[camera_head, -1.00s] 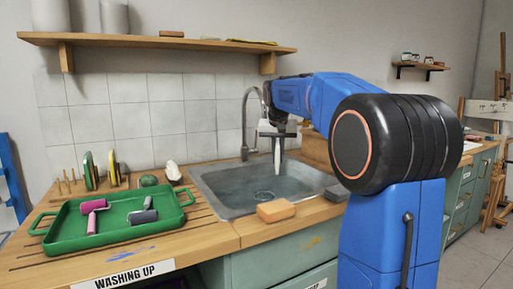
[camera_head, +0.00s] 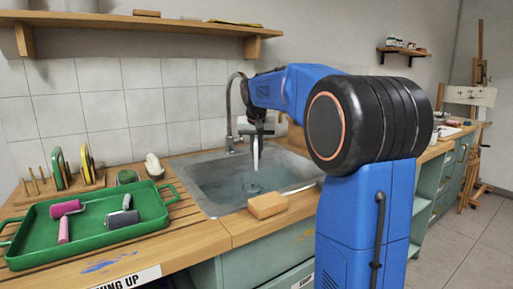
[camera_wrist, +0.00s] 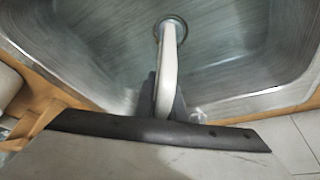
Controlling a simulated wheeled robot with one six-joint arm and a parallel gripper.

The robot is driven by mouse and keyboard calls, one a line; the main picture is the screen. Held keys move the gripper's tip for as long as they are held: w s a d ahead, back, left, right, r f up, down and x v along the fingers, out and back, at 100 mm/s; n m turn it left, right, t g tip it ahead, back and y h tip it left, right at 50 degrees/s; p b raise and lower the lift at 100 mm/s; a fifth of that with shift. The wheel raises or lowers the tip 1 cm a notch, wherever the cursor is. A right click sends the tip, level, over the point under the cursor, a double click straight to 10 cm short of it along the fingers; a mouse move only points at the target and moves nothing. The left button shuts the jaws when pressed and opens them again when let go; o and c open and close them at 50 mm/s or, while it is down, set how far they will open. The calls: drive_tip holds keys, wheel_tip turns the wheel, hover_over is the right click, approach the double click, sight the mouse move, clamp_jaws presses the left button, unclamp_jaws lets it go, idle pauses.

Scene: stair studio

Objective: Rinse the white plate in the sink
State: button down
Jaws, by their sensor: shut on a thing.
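The white plate (camera_head: 256,152) hangs edge-on and upright over the sink (camera_head: 205,197), seen as a thin pale strip. My gripper (camera_head: 257,134) is above it, shut on its upper part. In the wrist view the plate (camera_wrist: 167,72) points away from the dark gripper fingers (camera_wrist: 165,102) towards the round drain (camera_wrist: 172,24). The curved grey tap (camera_head: 229,108) stands at the back of the sink, left of my gripper. I cannot tell whether water runs from it, or whether the plate touches the basin.
An orange sponge (camera_head: 267,205) lies at the sink's front edge. Left on the counter are a green tray (camera_head: 30,246) with rollers, a wooden rack (camera_head: 38,190) with discs, and a pale object (camera_head: 153,165). A wooden shelf (camera_head: 150,24) hangs above.

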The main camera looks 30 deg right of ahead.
sight(257, 143)
drive_tip(key=shift+f, duration=8.3)
drive_tip(key=shift+r, duration=9.9)
